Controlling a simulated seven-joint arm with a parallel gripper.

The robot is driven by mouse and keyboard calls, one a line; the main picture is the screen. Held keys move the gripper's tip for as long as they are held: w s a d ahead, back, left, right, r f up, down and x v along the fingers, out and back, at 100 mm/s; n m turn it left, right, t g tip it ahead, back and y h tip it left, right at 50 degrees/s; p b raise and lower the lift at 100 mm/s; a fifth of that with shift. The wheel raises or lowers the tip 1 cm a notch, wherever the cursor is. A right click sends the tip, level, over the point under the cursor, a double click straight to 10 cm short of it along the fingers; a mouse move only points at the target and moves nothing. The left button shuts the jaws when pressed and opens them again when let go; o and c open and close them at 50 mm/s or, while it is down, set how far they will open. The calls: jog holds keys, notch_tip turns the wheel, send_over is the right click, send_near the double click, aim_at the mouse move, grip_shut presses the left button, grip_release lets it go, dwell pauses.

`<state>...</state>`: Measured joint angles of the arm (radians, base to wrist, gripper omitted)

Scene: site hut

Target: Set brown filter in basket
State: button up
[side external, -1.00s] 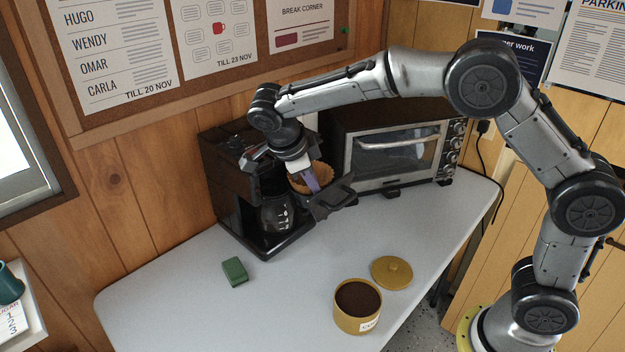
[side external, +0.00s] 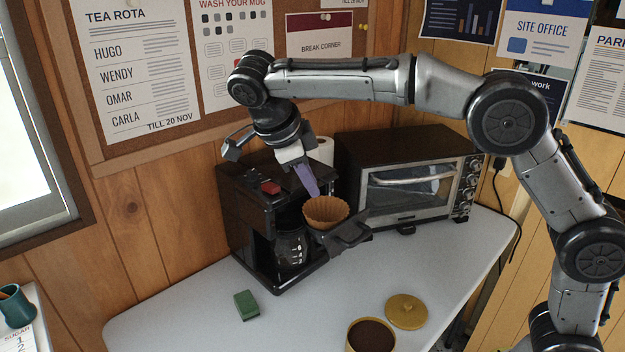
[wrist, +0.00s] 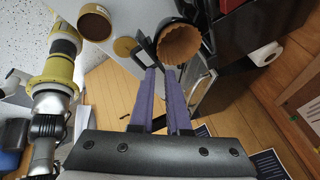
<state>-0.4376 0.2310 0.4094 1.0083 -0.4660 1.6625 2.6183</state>
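The brown filter (side external: 326,211), a fluted paper cup, sits mouth up at the black basket (side external: 350,236), which is swung out at the front of the coffee maker. Its lower part is hidden, so I cannot tell how deep it sits. In the wrist view the filter (wrist: 180,45) shows its open mouth just beyond my fingertips. My gripper (side external: 314,192) is above and to the left of the filter in the side view. Its purple fingers (wrist: 160,72) have a gap between them with nothing held.
The black coffee maker (side external: 240,205) holds a glass jug (side external: 291,248). A toaster oven (side external: 405,185) stands to the right.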

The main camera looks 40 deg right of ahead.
jog(key=shift+s+r, duration=0.1)
jog(key=shift+r, duration=0.15)
jog(key=s+d+r+n+t+y, duration=0.1)
jog(key=s+d+n+y, duration=0.1)
jog(key=s+d+n, duration=0.3)
jog(key=s+d+r+n+t+y, duration=0.1)
jog(key=s+d+n+y, duration=0.15)
jog(key=s+n, duration=0.55)
jog(key=s+d+f+n+t, duration=0.1)
jog(key=s+f+n, duration=0.2)
jog(key=s+n, duration=0.3)
jog(key=s+d+f+n+t+y, duration=0.1)
jog(key=s+f+n+t, duration=0.1)
jog(key=s+f+n, duration=0.2)
jog(key=s+n, duration=0.2)
jog(key=s, duration=0.1)
jog(key=shift+s+f, duration=0.3)
jog(key=shift+s, duration=0.05)
jog(key=shift+c, duration=0.3)
